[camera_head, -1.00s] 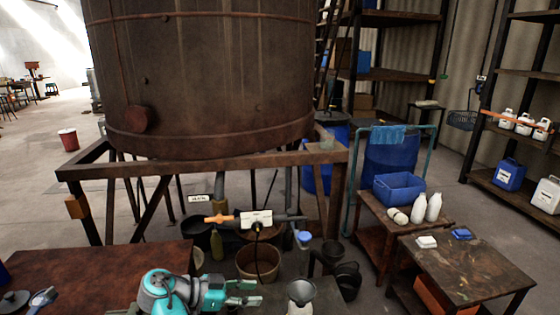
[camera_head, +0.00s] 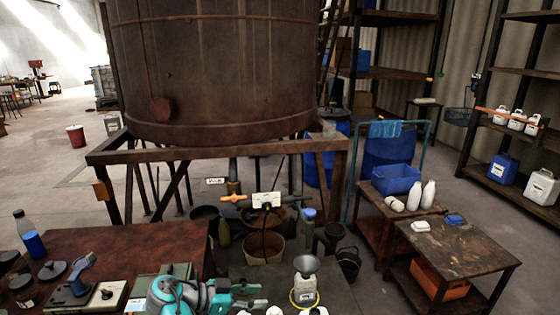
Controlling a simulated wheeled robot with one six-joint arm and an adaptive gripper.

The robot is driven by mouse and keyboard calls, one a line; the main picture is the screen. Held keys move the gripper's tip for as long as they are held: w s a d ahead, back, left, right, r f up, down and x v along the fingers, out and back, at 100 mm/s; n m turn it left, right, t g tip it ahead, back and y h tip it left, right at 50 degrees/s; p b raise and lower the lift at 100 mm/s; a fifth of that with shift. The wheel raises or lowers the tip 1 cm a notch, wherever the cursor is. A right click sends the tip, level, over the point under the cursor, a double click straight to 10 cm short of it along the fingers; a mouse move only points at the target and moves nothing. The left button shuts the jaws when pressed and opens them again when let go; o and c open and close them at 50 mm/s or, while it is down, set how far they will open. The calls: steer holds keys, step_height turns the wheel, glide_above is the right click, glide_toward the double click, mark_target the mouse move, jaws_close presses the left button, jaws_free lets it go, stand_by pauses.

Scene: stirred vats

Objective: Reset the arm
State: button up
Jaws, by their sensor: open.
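My gripper (camera_head: 246,294) shows at the bottom centre of the head view, at the end of my teal and grey arm. Its fingers are apart and point to the right. I see nothing between them. It is in front of the low dark platform under the vat, left of a grey funnel (camera_head: 306,265) set on a container with a yellow ring. White caps or tops show just below the gripper, cut off by the frame edge.
A large rusty vat (camera_head: 220,70) stands on a brown frame (camera_head: 230,153) behind my arm. A red-brown table (camera_head: 130,248) with a bottle (camera_head: 32,238) and tools is on the left. Two small tables, one holding a blue bin (camera_head: 397,180), stand right. Open floor lies far left.

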steer(key=s+d+f+n+t+y, duration=0.1)
steer(key=s+d+f+n+y, duration=0.15)
steer(key=d+f, duration=0.65)
steer(key=s+d+f+n+t+y, duration=0.1)
steer(key=s+d+f+n+y, duration=0.2)
steer(key=f, duration=0.9)
steer(key=s+d+f+n+t+y, duration=0.1)
steer(key=s+d+f+n+y, duration=0.15)
steer(key=s+d+f, duration=0.4)
steer(key=s+d+f+n+t+y, duration=0.1)
steer(key=s+d+f+n, duration=0.25)
steer(key=s, duration=0.55)
steer(key=s+d+r+n+t+y, duration=0.1)
steer(key=s+r+y, duration=0.15)
steer(key=s, duration=0.65)
steer(key=s+d+r+n+t+y, duration=0.1)
steer(key=s+r, duration=0.3)
steer(key=s, duration=0.5)
steer(key=s+r+t, duration=0.1)
steer(key=s+r, duration=0.3)
steer(key=r, duration=0.3)
steer(key=s+d+r+t, duration=0.1)
steer(key=s+r, duration=0.2)
steer(key=r, duration=0.4)
steer(key=s+r+t, duration=0.2)
steer(key=s+r, duration=0.2)
steer(key=r, duration=0.4)
steer(key=shift+s+d, duration=0.15)
steer(key=shift+s, duration=0.15)
